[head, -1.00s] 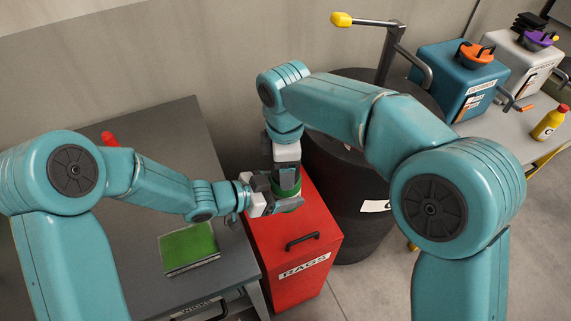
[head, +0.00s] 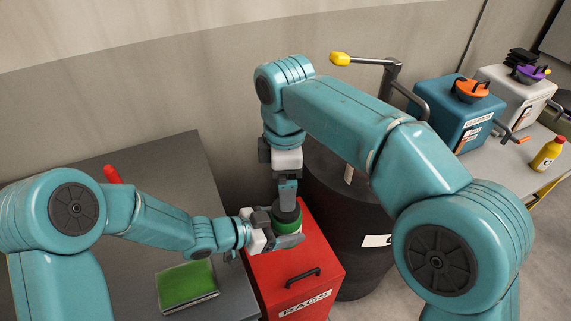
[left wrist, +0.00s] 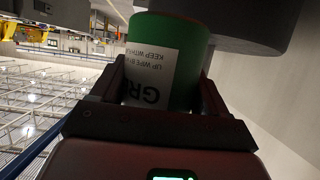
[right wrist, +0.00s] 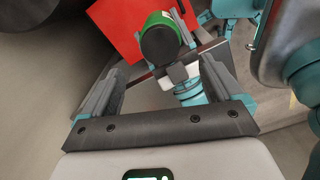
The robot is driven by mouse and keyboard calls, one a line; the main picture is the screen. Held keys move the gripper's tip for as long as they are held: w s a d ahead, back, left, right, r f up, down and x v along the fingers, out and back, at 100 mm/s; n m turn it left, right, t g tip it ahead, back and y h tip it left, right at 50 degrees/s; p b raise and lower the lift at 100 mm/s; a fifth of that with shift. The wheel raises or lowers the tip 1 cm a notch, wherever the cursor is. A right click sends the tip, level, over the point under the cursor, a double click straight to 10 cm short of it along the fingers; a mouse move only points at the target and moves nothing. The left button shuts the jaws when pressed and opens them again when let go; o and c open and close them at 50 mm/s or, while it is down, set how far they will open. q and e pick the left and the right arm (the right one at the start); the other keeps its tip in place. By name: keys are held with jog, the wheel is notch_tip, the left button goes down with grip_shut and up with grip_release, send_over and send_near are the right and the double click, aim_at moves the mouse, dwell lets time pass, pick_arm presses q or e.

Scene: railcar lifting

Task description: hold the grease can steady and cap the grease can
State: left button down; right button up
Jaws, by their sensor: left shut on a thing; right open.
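My left gripper (head: 274,234) is shut on the green grease can (head: 287,220) and holds it above the red box. In the left wrist view the can (left wrist: 182,45) sits between the jaws, its white label upside down in the picture. A dark round cap (right wrist: 160,44) sits on the can's top in the right wrist view; it also shows in the head view (head: 287,206). Whether it is fully seated I cannot tell. My right gripper (right wrist: 162,78) is open and empty, just above the cap, pointing down at it.
The red box labelled RAGS (head: 322,272) stands below the can. A black drum (head: 350,215) is close on its right. A grey table (head: 130,195) at left bears a green book (head: 187,285). Blue (head: 452,112) and white (head: 515,85) boxes stand on the right bench.

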jog(key=shift+r, duration=2.25)
jog(key=shift+f, duration=0.1)
